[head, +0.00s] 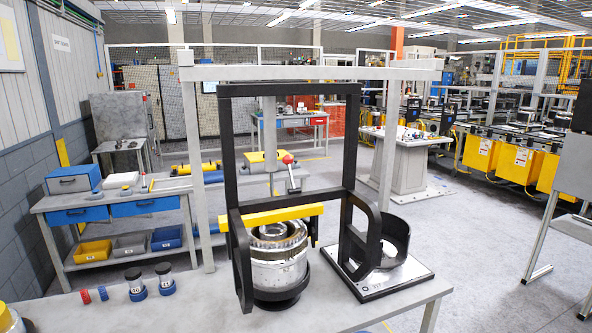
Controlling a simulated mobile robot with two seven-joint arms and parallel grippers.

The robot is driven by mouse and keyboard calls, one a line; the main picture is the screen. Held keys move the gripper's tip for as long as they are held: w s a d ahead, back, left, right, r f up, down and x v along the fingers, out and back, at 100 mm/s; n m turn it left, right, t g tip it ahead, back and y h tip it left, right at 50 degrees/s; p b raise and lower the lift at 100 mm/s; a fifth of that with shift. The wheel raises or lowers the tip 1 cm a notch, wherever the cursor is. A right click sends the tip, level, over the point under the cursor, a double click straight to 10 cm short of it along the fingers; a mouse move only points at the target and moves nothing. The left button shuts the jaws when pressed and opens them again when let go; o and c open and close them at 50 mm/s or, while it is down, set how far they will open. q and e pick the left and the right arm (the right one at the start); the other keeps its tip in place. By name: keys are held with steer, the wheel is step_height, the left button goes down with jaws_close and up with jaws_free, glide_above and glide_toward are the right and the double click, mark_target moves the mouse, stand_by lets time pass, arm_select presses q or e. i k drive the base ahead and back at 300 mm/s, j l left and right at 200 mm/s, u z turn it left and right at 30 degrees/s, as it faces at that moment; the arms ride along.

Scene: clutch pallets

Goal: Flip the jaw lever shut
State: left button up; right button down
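A lever with a red ball knob (288,159) and a grey arm stands up behind the yellow bar (270,214), inside the opening of a black frame (229,150). I cannot tell exactly what its base is fixed to. The black frame stands over a silver ringed metal drum (280,262), which sits upright on a dark round base. The yellow bar crosses just above the drum's top rear edge. The jaw itself cannot be made out clearly. Neither of my grippers is in view.
A black curved holder on a flat plate (378,277) stands right of the drum. A grey post frame (199,150) rises behind.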

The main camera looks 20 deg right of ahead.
mark_target(287, 160)
steer(key=i+l+u, duration=0.15)
steer(key=l+u, duration=0.2)
steer(key=l, duration=0.55)
steer(key=l+u, duration=0.35)
steer(key=l, duration=0.6)
steer(key=l+u, duration=0.35)
steer(key=l, duration=0.6)
